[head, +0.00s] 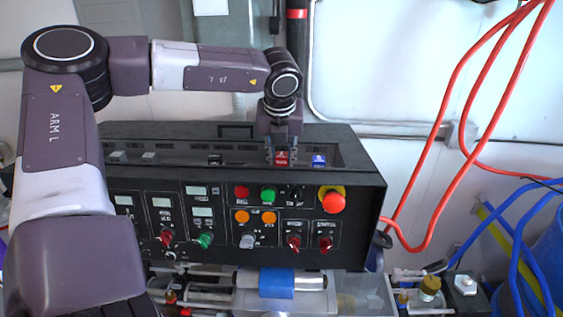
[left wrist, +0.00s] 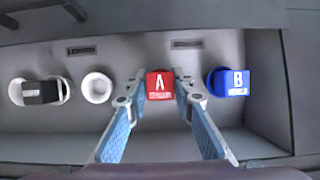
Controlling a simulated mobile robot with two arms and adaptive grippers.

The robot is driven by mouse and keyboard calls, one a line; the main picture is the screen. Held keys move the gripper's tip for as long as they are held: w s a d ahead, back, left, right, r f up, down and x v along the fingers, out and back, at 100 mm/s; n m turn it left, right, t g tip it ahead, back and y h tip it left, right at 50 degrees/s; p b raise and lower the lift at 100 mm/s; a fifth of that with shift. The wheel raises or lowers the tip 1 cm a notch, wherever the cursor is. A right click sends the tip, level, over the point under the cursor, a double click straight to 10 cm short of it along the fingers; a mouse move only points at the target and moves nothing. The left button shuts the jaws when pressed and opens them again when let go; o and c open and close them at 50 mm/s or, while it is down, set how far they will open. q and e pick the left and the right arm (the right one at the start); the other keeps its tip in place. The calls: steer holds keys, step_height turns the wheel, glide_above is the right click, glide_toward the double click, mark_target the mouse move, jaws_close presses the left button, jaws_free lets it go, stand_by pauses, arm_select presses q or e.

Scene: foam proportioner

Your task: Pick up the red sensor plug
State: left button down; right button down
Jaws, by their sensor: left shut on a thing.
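The red sensor plug (head: 282,157), marked with a white A in the left wrist view (left wrist: 159,84), is in the recessed top of the black control box. My left gripper (head: 281,160) points down into the recess from above. Its two fingers (left wrist: 158,92) are shut on the red plug, one on each side of it. The part of the plug below its top is hidden, so I cannot tell whether it is still seated. My right gripper is not in view.
A blue plug (left wrist: 230,82) marked B stands close right of the red one. To the left are an empty white round socket (left wrist: 97,88) and a black plug (left wrist: 42,92). The recess walls are near the gripper. A red emergency button (head: 333,201) is on the front panel (head: 225,255).

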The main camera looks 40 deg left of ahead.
arm_select(q)
step_height(320, 180, up, 17)
steer(key=b, duration=0.4)
step_height(320, 180, up, 6)
steer(key=f+p, duration=0.1)
steer(key=p, duration=0.4)
glide_above(282, 154)
steer(key=shift+s+r+b, duration=0.15)
steer(key=shift+b, duration=0.15)
